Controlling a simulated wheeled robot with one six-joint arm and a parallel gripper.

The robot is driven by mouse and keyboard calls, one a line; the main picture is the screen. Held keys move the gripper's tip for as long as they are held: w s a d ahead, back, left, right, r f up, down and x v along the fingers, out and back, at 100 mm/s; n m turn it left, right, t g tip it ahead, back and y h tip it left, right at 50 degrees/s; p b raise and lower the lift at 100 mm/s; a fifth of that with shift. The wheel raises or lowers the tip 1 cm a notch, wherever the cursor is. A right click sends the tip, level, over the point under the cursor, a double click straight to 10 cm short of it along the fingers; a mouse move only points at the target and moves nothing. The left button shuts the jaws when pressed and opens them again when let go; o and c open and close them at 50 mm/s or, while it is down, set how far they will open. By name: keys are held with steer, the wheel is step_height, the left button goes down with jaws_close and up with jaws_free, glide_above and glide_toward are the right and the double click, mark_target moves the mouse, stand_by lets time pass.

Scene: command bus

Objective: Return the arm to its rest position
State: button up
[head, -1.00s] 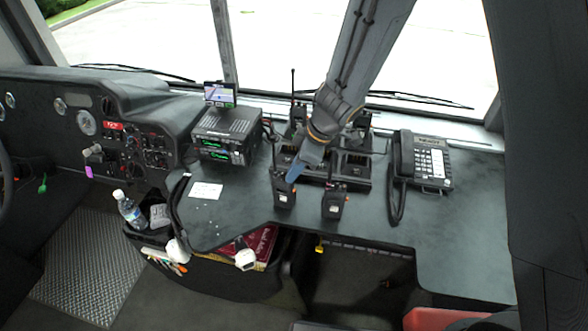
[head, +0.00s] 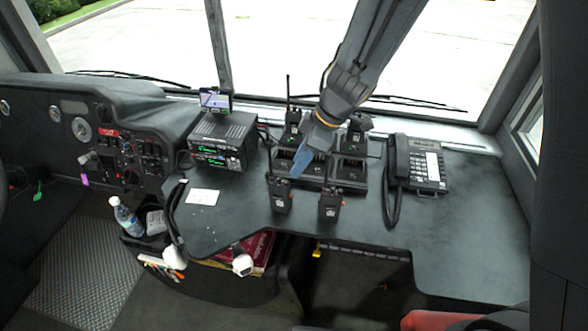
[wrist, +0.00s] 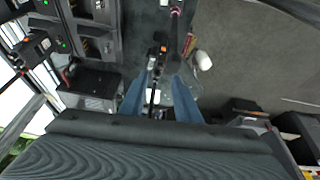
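My gripper (head: 299,164) hangs over the dashboard counter in the head view, its blue fingers pointing down and left above the radio charger dock (head: 345,174). In the wrist view my gripper (wrist: 160,98) shows two blue fingers standing apart. A dark handheld radio with an orange mark shows beyond the gap between them. I see nothing clearly held. My arm reaches in from the top right, in front of the windshield.
A telephone (head: 427,168) sits to the right. A radio unit (head: 222,141) with a small screen stands left. The counter's right end is clear.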

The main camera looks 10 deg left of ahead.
steer(key=shift+d+r, duration=0.25)
steer(key=shift+r, duration=0.25)
steer(key=w+d+m+t+h+b, duration=0.25)
steer(key=d+m, duration=0.25)
steer(key=d, duration=0.3)
steer(key=w+d+m+t+h+b, duration=0.1)
steer(key=w+d+m+t+b, duration=0.3)
steer(key=d, duration=0.5)
steer(key=s+d+f+m+g+b, duration=0.1)
steer(key=s+d+f+m+g, duration=0.1)
steer(key=s, duration=0.5)
steer(key=s+d+f+m+g+h+b, duration=0.1)
steer(key=s+d+m+g, duration=0.3)
steer(key=s, duration=0.4)
steer(key=shift+s+d+f+m+b, duration=0.2)
steer(key=shift+d+f+m+b, duration=0.5)
steer(key=shift+m, duration=0.5)
